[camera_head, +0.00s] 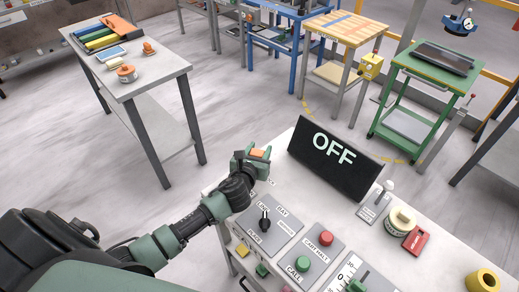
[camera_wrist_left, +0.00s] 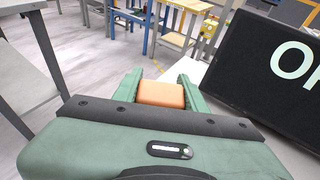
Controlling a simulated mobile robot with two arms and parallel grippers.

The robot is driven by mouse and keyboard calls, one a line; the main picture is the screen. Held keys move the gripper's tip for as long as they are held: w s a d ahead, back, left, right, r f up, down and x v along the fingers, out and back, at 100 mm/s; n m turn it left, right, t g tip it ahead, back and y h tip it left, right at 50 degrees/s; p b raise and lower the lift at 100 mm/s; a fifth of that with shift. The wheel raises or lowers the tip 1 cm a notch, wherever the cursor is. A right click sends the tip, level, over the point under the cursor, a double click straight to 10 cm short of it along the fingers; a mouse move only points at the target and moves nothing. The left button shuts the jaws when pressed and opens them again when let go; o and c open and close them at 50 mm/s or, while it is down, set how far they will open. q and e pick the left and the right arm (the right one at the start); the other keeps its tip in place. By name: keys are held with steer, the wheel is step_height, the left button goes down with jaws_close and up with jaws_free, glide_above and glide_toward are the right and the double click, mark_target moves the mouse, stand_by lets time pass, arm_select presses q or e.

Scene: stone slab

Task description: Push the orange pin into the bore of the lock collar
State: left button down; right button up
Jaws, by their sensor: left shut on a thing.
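My left gripper (camera_head: 258,154) is shut on an orange piece above the near table's far left corner, left of the OFF sign. In the left wrist view the orange piece (camera_wrist_left: 161,94) sits between the two green fingers; it looks blocky, and its lower part is hidden, so I cannot tell whether it is the whole pin. Which thing is the lock collar is unclear. A yellow ring with a dark hole (camera_head: 483,281) lies at the near table's right, and a cream round piece (camera_head: 401,220) stands beside a red tag, both apart from the gripper. My right gripper is out of view.
The black OFF sign (camera_head: 335,157) stands close to the right of the gripper. A rotary switch panel (camera_head: 280,228), red and green buttons and a small lever (camera_head: 386,190) occupy the near table. Another table (camera_head: 150,77) at left holds several coloured items. Open floor lies between.

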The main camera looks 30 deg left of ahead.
arm_select(q)
steer(key=shift+f, duration=0.25)
steer(key=c, duration=0.7)
jaws_free()
steer(key=b+v, duration=0.1)
steer(key=v, duration=0.7)
steer(key=shift+w, duration=0.1)
